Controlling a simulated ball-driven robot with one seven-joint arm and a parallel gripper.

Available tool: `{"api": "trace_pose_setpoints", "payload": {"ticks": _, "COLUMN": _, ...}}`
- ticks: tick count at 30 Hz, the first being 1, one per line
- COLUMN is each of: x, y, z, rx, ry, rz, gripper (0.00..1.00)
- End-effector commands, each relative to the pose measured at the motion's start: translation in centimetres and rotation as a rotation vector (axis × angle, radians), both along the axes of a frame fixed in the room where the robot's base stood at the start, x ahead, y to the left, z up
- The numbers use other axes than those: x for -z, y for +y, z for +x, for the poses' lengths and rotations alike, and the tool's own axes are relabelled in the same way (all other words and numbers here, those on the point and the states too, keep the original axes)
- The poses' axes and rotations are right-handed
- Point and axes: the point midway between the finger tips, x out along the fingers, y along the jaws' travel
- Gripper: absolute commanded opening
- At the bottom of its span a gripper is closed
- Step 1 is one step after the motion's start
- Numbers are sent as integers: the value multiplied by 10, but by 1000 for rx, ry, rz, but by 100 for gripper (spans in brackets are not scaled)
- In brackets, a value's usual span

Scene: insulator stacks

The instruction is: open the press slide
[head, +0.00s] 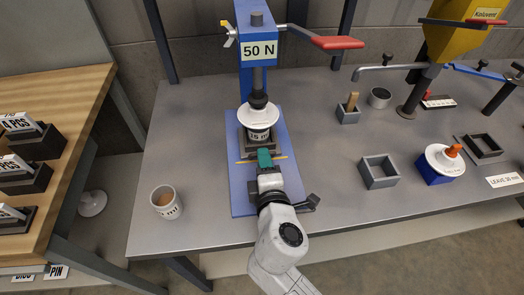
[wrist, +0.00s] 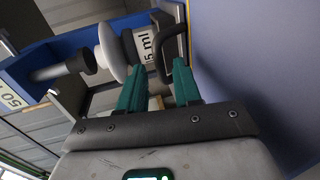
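The blue press (head: 257,20) stands on the bench with a "50 N" label and a vertical rod. Below the rod, a white disc (head: 258,115) sits on a cup labelled "15 ml" (head: 258,134), carried in the dark press slide (head: 232,150). The wrist view shows the white disc (wrist: 110,52), the labelled cup (wrist: 148,45) and a dark U-shaped handle (wrist: 160,40). My gripper (head: 264,155) is in front of the slide. Its teal fingers (wrist: 160,80) are apart, with the handle at their tips. I cannot tell whether they touch it.
The blue base plate (head: 240,204) lies under the gripper. A white cup (head: 166,202) stands left. A red-handled lever (head: 337,43) juts right from the press. A wooden shelf (head: 70,100) is far left.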

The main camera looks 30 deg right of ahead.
Motion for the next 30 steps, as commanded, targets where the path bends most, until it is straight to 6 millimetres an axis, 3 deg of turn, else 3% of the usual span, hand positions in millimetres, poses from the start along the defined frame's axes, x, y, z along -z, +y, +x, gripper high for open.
{"api": "trace_pose_setpoints", "payload": {"ticks": 7, "x": 6, "y": -10, "z": 29, "rx": 1, "ry": 0, "rz": 1, "gripper": 33}}
{"api": "trace_pose_setpoints", "payload": {"ticks": 19, "x": 8, "y": -12, "z": 35, "rx": 0, "ry": 1, "rz": 1, "gripper": 33}}
{"api": "trace_pose_setpoints", "payload": {"ticks": 30, "x": 8, "y": -12, "z": 35, "rx": 0, "ry": 1, "rz": 1, "gripper": 0}}
